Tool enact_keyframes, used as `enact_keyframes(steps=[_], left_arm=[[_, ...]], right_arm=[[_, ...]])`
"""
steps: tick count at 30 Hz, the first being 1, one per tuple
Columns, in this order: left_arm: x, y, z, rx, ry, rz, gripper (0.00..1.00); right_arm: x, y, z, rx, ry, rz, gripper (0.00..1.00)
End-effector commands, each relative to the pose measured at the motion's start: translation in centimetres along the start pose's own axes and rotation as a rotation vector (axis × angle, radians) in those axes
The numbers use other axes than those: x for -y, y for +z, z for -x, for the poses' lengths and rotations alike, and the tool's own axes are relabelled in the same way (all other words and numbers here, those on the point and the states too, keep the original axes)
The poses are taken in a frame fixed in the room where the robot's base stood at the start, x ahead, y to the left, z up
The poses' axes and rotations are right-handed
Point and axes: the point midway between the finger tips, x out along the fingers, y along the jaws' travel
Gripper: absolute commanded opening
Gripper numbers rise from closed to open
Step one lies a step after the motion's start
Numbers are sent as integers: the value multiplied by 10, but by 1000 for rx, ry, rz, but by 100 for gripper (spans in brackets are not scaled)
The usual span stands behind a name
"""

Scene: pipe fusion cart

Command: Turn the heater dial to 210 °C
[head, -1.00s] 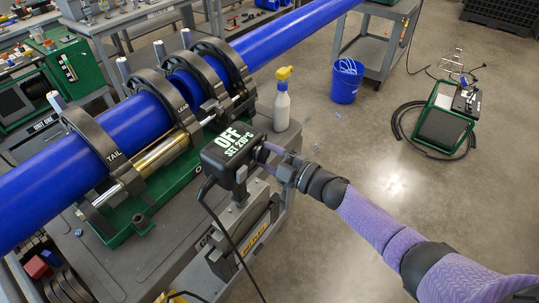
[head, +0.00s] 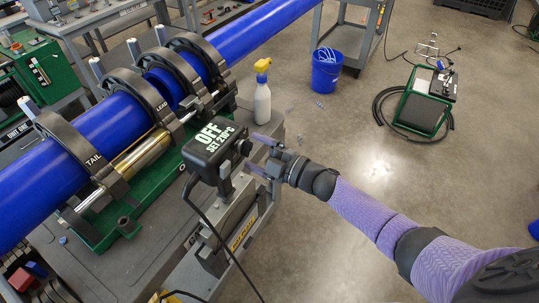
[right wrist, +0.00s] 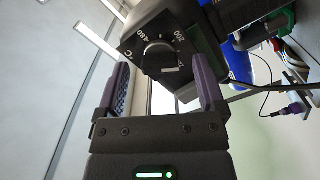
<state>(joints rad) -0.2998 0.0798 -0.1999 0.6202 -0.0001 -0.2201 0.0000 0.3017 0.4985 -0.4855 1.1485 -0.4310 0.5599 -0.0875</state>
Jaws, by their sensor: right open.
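The heater control box (head: 203,160) is black, with white text on top that reads "OFF" and "SET 210°C". The dial (head: 244,147) is a dark knob on its right side. In the right wrist view the dial (right wrist: 157,56) faces me, with a scale around it showing "200" and "°C"; I cannot read its exact setting. My right gripper (head: 259,155) is open, its purple fingers spread just right of the dial and apart from it. In the right wrist view the open gripper (right wrist: 163,88) has nothing between its fingertips. My left gripper is out of view.
A blue pipe (head: 120,115) lies in black clamps labelled TAIL and LEAD on a green base (head: 110,236). A spray bottle (head: 262,95) stands behind the box. A black cable (head: 225,245) hangs from the box. A blue bucket (head: 326,72) stands on open floor.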

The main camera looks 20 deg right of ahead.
Motion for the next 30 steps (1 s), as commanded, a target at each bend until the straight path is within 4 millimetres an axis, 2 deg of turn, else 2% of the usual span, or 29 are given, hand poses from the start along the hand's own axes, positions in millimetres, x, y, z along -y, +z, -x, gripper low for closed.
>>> enact_keyframes(steps=[6,11,15,26,28,29,30], left_arm=[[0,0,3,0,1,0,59],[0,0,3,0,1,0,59],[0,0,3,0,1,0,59],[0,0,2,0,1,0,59],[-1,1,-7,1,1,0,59],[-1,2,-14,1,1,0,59],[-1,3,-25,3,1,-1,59]], right_arm=[[1,0,53,3,-4,1,88],[0,0,79,2,-3,1,88],[0,0,85,0,-1,1,88],[1,1,84,5,-1,-2,88],[18,14,88,51,-2,-39,88],[32,25,90,94,-4,-71,88],[58,44,97,171,-9,-128,88]])
